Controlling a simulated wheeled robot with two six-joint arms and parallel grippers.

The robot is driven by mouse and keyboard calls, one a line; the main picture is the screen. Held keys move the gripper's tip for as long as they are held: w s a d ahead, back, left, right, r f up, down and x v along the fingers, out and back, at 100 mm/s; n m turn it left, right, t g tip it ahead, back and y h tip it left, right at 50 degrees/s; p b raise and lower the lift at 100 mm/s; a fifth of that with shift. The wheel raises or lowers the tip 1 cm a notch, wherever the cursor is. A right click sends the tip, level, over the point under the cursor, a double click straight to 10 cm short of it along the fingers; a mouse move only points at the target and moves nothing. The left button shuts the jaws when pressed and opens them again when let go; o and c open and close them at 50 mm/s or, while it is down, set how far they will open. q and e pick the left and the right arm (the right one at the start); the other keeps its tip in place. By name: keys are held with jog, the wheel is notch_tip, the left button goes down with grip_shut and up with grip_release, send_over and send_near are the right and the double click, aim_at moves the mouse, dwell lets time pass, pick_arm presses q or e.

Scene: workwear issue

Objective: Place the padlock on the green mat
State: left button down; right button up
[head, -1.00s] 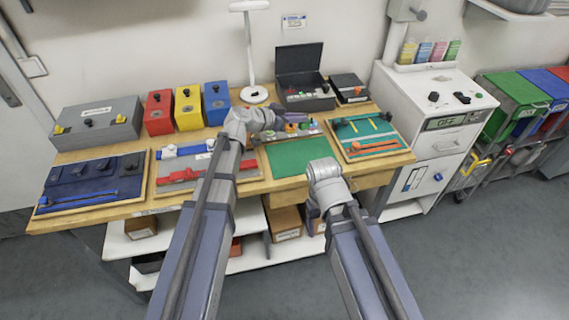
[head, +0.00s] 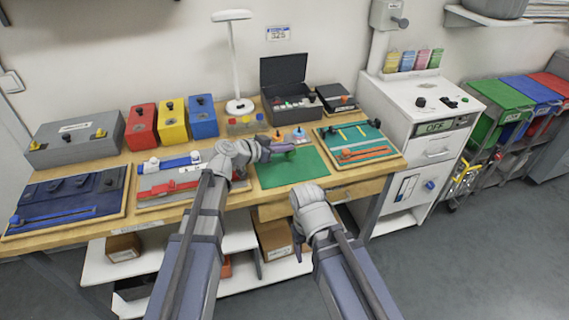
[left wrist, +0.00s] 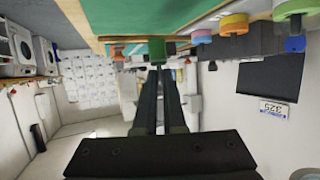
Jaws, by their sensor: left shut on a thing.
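The green mat (head: 290,172) lies on the wooden bench between two tool boards; it also spans the top of the left wrist view (left wrist: 130,14). My left gripper (head: 284,150) is over the mat's back part. In the left wrist view my left gripper (left wrist: 157,62) is shut on a small green thing, which I take to be the padlock (left wrist: 157,48). It shows close to the mat; I cannot tell whether it touches. Its shackle cannot be made out. My right arm's end is in front of the bench, and its fingers are hidden.
Behind the mat stands a row of small coloured things (head: 246,124). An open black case (head: 290,104) and a white lamp (head: 239,105) are at the back. A red-and-grey board (head: 160,190) lies left, a teal board (head: 360,142) right. The mat's front is clear.

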aim_at(286, 156)
pick_arm(q)
notch_tip(286, 156, down, 4)
jog(key=b, duration=0.3)
jog(key=shift+r, duration=0.2)
jog(key=shift+b, duration=0.3)
jog(key=shift+f, duration=0.2)
jog(key=c, duration=1)
grip_release()
